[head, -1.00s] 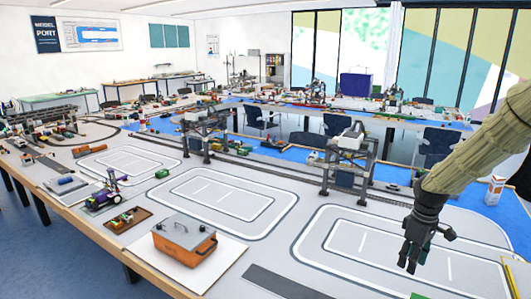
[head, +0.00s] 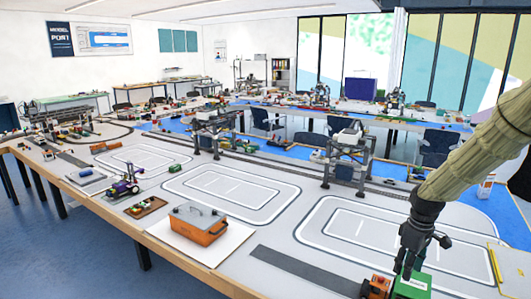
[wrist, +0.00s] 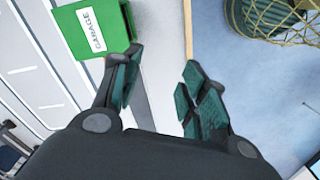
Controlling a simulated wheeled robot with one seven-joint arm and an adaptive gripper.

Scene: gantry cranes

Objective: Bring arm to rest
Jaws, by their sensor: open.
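My gripper (head: 405,262) hangs over the near right part of the light grey table, at the end of my raised arm. In the wrist view its fingers (wrist: 163,66) are spread apart with nothing between them. I cannot tell whether a finger touches the box.
An orange box with a grey lid (head: 198,226) sits on a white board at the table's near edge. Gantry cranes (head: 348,158) stand along a track behind. A small orange vehicle (head: 376,287) is beside the green box. A wire basket (wrist: 280,18) stands past the table edge.

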